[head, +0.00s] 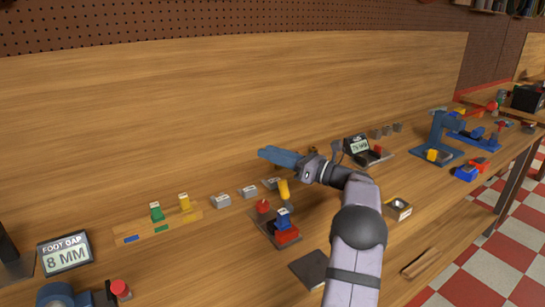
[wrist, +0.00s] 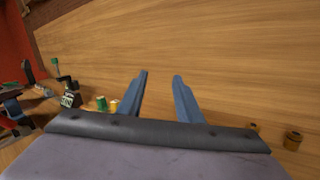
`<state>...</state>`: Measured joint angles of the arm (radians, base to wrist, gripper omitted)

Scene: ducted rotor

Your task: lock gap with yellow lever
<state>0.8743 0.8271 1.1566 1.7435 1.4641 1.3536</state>
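My gripper (head: 272,153) is raised above the back of the bench, its blue fingers pointing left. In the wrist view its two fingers (wrist: 161,76) are apart with nothing between them. A yellow upright piece that looks like the yellow lever (head: 283,190) stands at a small dark fixture (head: 263,222), below and apart from my gripper. The fixture also carries a red knob (head: 262,206) and a blue-and-red block (head: 286,229). A display reading "FOOT GAP 8 MM" (head: 66,254) stands at the far left. Whether the lever is locked cannot be told.
A wooden rack (head: 160,229) holds green and yellow pieces. Several grey blocks (head: 248,191) stand along the back. A dark plate (head: 310,269) lies in front of the fixture. A second display (head: 357,145) and a blue stand (head: 437,135) are to the right. A wooden board rises behind.

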